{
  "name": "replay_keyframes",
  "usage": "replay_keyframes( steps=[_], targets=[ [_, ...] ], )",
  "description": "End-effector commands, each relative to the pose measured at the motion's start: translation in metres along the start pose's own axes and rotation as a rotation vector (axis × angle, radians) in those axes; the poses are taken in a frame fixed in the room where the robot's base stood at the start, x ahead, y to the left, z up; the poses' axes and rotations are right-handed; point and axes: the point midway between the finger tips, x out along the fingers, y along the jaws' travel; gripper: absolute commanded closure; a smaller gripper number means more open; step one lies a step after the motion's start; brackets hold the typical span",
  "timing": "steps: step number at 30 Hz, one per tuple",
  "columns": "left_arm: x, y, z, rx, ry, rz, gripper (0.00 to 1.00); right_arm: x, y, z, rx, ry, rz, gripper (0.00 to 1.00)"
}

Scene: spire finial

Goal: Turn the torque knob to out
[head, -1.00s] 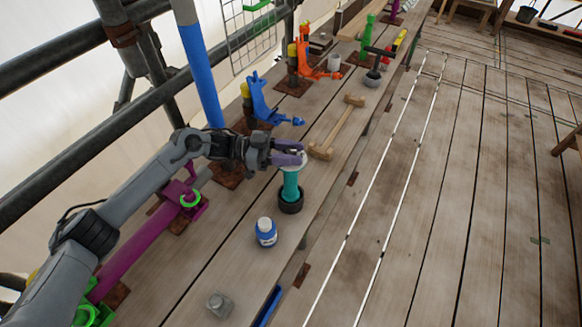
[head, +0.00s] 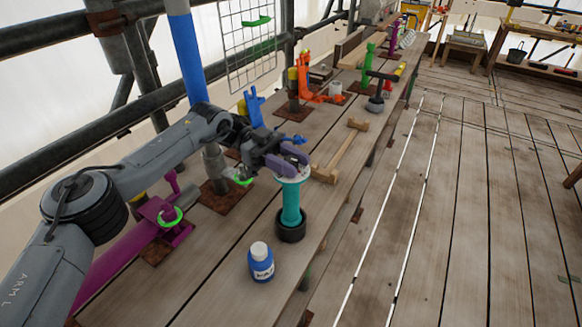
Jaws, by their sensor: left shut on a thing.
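A teal upright cylinder (head: 291,203) stands in a black round base (head: 291,227) on the plank bench. A pale round cap (head: 293,177) sits on its top; this looks like the torque knob, but no marking on it can be read. My left gripper (head: 294,164) comes in from the left, its purple fingers closed at the pale cap and partly covering it. The cylinder looks upright. My right gripper is not in view.
A blue bottle with a white cap (head: 261,262) stands on the bench in front of the teal cylinder. A wooden piece (head: 341,152) lies behind it. A blue bracket (head: 254,107) and orange bracket (head: 315,90) stand farther back. The floor (head: 480,210) at right is clear.

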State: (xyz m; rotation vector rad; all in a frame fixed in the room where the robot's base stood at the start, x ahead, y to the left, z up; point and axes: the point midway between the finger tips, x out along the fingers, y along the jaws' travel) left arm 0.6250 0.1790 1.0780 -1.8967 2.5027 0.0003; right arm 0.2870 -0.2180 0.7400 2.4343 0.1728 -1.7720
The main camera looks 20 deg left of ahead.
Motion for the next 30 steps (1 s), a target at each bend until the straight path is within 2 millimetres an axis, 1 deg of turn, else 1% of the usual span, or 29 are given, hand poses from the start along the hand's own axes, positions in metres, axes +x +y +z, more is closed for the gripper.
replay_keyframes(
  steps=[6, 21, 22, 25, 26, 30],
  targets=[
    [0.0010, 0.0000, -0.0001, 0.000, 0.001, 0.042, 0.93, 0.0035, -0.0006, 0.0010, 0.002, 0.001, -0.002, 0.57],
    [0.0014, 0.0002, -0.0001, 0.000, 0.002, 0.053, 0.92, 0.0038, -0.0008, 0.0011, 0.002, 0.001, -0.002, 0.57],
    [0.0014, 0.0002, 0.0000, -0.001, 0.002, 0.053, 0.59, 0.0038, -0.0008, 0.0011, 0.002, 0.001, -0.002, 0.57],
    [0.0013, 0.0002, 0.0000, -0.001, 0.002, 0.053, 0.44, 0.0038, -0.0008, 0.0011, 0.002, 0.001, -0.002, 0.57],
    [0.0013, 0.0002, 0.0001, -0.001, 0.002, 0.053, 0.42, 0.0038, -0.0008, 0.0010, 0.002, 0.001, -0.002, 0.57],
    [0.0010, 0.0001, 0.0001, -0.001, 0.002, 0.052, 0.42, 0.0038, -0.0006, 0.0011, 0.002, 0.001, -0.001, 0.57]
  ],
)
